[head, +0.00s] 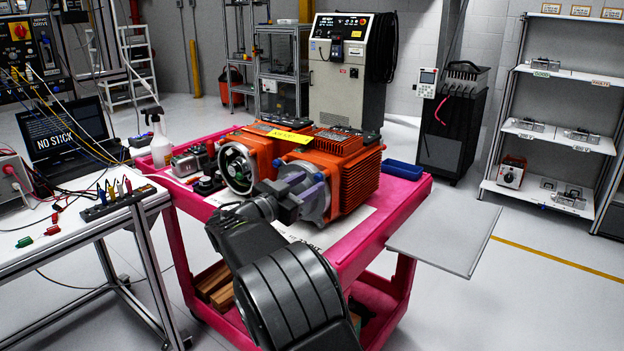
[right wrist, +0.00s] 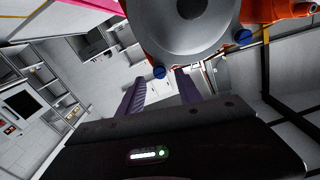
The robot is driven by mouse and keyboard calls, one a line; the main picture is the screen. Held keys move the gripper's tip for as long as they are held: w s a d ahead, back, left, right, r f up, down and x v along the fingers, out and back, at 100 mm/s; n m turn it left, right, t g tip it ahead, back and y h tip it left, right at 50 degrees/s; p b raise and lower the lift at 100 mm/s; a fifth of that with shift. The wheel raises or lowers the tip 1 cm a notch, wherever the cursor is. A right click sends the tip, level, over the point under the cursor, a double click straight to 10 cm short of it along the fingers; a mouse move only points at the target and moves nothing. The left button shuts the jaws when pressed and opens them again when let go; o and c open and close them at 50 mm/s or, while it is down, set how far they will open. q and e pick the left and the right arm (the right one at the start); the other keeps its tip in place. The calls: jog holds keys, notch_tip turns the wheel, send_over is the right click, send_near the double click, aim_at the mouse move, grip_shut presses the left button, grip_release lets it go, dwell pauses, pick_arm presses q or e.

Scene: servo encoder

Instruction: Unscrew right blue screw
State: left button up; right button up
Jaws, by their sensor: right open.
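Two orange servo motors stand side by side on the cart; the right one (head: 345,190) has a round grey front face (head: 315,207), which also shows in the right wrist view (right wrist: 190,20). Two blue screws sit at this face's rim in that view, one at the lower left (right wrist: 160,72) and one at the right (right wrist: 243,37). My right gripper (right wrist: 160,77) is open. Its purple fingers stand either side of the lower-left screw, with a gap to each side; contact is not visible. In the head view the right gripper (head: 305,188) covers part of the face. My left gripper is not in view.
The motors stand on a pink cart (head: 400,190) with a blue tray (head: 404,169) at its right. A spray bottle (head: 158,135) stands at the cart's back left. A table with cables and a laptop (head: 62,130) is at the left. A grey panel (head: 445,238) juts out right.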

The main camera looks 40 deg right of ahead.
aim_at(318, 178)
jog(key=shift+x, duration=1.15)
grip_shut()
